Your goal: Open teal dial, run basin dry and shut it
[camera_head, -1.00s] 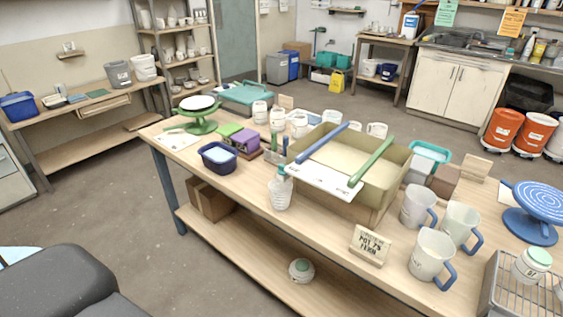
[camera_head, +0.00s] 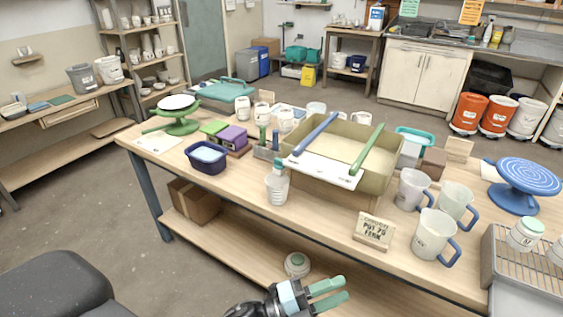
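The cream rectangular basin (camera_head: 335,183) stands on the workbench, with a blue bar (camera_head: 316,134) and a green bar (camera_head: 367,150) across its top. A white sheet with marks (camera_head: 322,172) lies across its near side. A small teal part (camera_head: 279,164), which looks like the dial, shows at the basin's near-left corner, just above a ribbed white vessel (camera_head: 277,190). I cannot tell the dial's setting or see liquid in the basin. My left gripper (camera_head: 338,291), with green fingers, is low in front of the bench, empty, its fingers a little apart. My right gripper is out of view.
White mugs with blue handles (camera_head: 434,236) and a small sign (camera_head: 374,231) stand right of the vessel. A navy tub (camera_head: 206,158) is to the left. A blue turntable (camera_head: 522,185) and wire rack are far right. A lidded jar (camera_head: 297,265) sits on the lower shelf.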

